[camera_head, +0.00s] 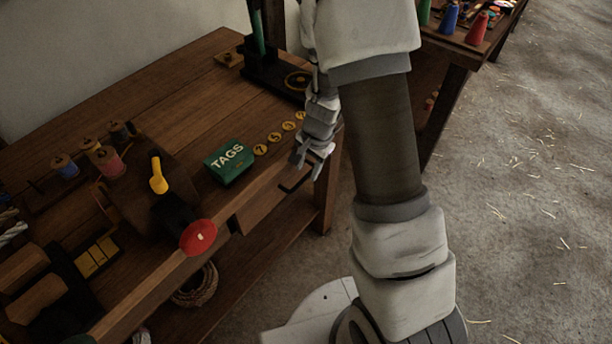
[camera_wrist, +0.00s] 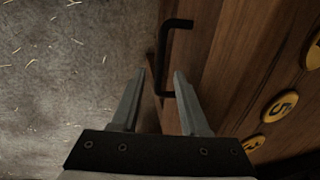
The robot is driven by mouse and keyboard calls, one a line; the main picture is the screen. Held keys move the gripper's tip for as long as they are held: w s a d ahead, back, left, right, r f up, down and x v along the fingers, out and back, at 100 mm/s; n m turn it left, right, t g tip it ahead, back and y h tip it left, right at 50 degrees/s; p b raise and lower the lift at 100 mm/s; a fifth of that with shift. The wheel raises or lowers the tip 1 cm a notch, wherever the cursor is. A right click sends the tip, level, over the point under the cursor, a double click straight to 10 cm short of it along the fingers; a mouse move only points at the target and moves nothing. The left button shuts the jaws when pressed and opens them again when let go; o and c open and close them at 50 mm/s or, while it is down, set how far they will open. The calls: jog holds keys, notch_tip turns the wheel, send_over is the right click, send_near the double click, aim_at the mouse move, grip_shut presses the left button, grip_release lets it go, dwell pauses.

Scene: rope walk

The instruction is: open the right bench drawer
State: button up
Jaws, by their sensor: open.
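The wooden drawer (camera_head: 262,204) is in the front edge of the bench, below the green TAGS box. Its dark bar handle (camera_head: 296,186) stands out from the front. My gripper (camera_head: 308,168) is at the right end of this handle, pointing down. In the wrist view my gripper (camera_wrist: 160,72) is open, and the near end of the black handle (camera_wrist: 162,60) shows between the two fingertips. The fingers do not visibly clamp it. Whether the drawer front is flush or slightly out is hard to tell.
The TAGS box (camera_head: 231,161) and several yellow numbered discs (camera_head: 274,137) lie on the bench top (camera_head: 185,80). A red-ended tool (camera_head: 198,236) overhangs the front edge at left. A second bench with coloured cones (camera_head: 478,28) stands behind. The floor (camera_head: 530,180) at right is clear.

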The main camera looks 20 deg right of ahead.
jog(key=shift+w+a+f, duration=0.1)
jog(key=shift+f, duration=0.5)
jog(key=shift+w+a+f, duration=0.1)
jog(key=shift+f, duration=0.5)
grip_shut()
dwell(0.6)
